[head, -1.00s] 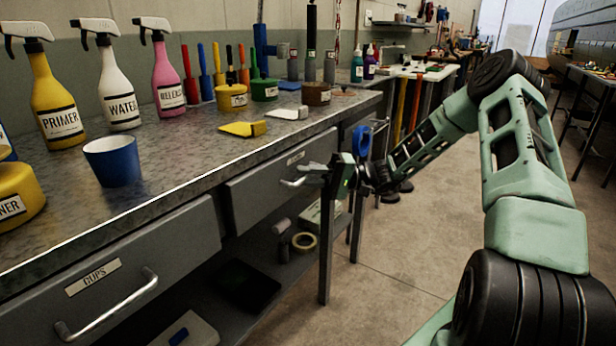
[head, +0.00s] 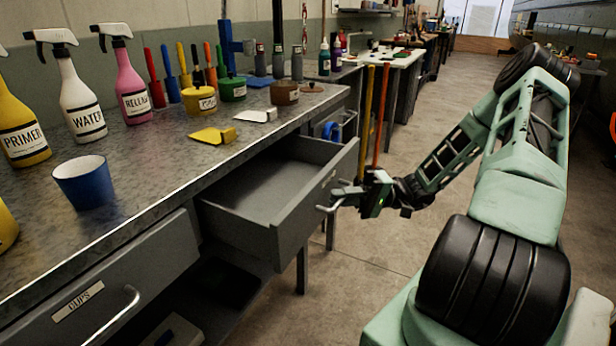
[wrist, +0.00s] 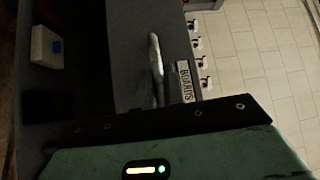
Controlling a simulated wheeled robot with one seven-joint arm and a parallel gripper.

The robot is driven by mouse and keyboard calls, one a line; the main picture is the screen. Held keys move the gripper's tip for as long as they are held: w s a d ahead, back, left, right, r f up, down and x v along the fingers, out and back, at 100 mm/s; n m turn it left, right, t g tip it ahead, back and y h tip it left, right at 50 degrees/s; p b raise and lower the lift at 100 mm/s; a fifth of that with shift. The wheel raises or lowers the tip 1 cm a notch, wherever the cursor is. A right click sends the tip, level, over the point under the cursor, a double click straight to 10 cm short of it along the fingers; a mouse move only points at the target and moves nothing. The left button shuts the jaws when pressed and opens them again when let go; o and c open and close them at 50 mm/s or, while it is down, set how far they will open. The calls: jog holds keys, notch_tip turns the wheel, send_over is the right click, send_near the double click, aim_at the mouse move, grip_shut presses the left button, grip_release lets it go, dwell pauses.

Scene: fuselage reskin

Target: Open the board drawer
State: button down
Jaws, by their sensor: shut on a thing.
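The board drawer (head: 290,215) stands pulled out from the workbench, and its inside looks empty in the head view. Its front carries a metal bar handle (head: 330,208). In the wrist view the handle (wrist: 156,68) runs beside a label reading BOARDS (wrist: 185,82). My gripper (head: 345,196) is at the drawer's front, shut on the handle. The fingertips are small and partly hidden in the head view, and the wrist view does not show them clearly.
The cups drawer (head: 110,290) is closed at the near left. Spray bottles, a blue cup (head: 84,182), pots and scrapers stand on the workbench top (head: 150,175). Yellow and orange poles (head: 382,115) stand beyond the drawer. The floor (head: 400,260) to the right is open.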

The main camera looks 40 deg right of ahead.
jog(key=s+d+p, duration=0.2)
jog(key=s+d, duration=0.1)
jog(key=s, duration=0.7)
jog(key=shift+d+p, duration=0.3)
jog(key=shift+d, duration=0.1)
jog(key=shift+s, duration=0.1)
jog(key=c, duration=1.5)
grip_release()
jog(key=shift+d, duration=0.1)
jog(key=b+v, duration=0.1)
jog(key=v, duration=1.6)
jog(key=shift+d, duration=0.15)
jog(key=shift+s, duration=0.15)
